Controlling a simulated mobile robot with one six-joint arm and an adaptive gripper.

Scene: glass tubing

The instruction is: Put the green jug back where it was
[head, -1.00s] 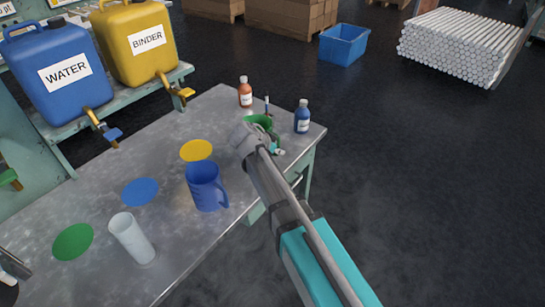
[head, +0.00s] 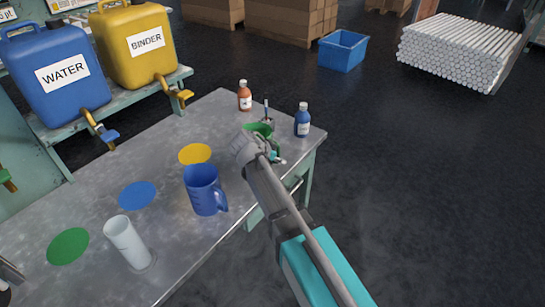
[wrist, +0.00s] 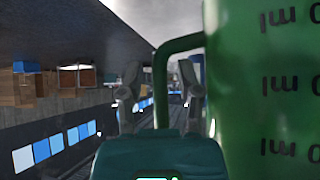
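The green jug (head: 264,129) stands near the far right end of the metal table in the head view, largely hidden behind my wrist. In the wrist view the jug (wrist: 265,90) fills the right side, close up, with its handle towards the left. My gripper (wrist: 160,88) has its two fingers apart, with the upright part of the handle showing between them. I see no clear contact on the handle. A green disc (head: 68,246) lies flat at the table's near left, with nothing on it.
A blue jug (head: 204,190) and a clear cylinder (head: 127,241) stand on the table. Blue (head: 137,195) and yellow (head: 194,154) discs are bare. An orange bottle (head: 244,97) and a blue bottle (head: 302,121) flank the green jug. Water and binder canisters (head: 138,42) stand behind.

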